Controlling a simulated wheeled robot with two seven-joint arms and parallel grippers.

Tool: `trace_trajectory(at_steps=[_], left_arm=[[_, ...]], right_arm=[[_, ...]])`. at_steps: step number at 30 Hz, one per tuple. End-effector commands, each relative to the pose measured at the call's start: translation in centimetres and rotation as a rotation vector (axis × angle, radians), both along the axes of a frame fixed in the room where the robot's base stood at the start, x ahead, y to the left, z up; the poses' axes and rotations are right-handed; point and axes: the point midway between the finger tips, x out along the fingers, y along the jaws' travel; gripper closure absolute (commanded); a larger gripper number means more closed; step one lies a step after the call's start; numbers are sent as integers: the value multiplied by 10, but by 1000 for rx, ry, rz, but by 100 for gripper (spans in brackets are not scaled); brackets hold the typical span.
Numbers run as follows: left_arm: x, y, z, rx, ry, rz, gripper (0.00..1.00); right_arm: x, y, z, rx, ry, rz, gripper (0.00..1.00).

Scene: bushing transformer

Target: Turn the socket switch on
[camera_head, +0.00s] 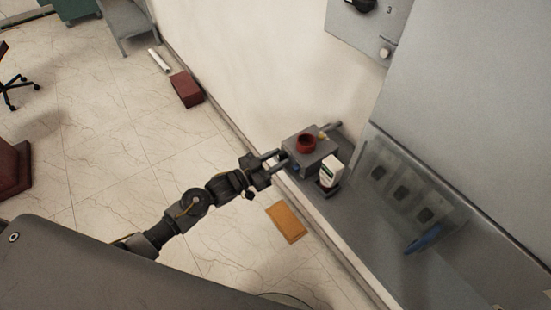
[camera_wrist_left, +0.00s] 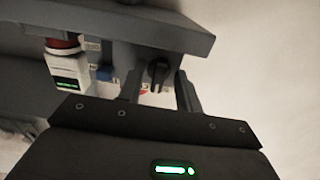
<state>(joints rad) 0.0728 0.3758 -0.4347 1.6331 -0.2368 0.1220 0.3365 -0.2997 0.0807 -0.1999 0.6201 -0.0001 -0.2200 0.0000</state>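A grey box with a red round socket (camera_head: 306,142) on top is mounted by the wall in the head view. In the left wrist view a black switch knob (camera_wrist_left: 158,72) sits on the face of this box. My left gripper (camera_head: 283,160) reaches the box's left side in the head view. In the left wrist view its fingers (camera_wrist_left: 161,88) are apart, one on each side of the knob, with gaps visible. I cannot tell whether either finger touches it. My right gripper is not in view.
A white device (camera_head: 331,172) stands beside the box; it also shows in the left wrist view (camera_wrist_left: 68,72). A grey cabinet panel (camera_head: 400,190) with several dark sockets and a blue handle (camera_head: 425,239) is to the right. An orange item (camera_head: 286,222) lies on the floor below.

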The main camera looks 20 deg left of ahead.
Motion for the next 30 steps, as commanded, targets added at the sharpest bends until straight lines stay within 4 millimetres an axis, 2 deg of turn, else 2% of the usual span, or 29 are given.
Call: trace_trajectory(at_steps=[5,8,21,30], left_arm=[[-3,2,-1,0,1,-1,65],[-11,9,-3,0,1,-1,65],[-72,60,-3,1,2,-1,65],[-82,69,0,-1,1,-1,65]], right_arm=[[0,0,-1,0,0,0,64],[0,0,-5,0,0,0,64],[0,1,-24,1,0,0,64],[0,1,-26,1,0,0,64]])
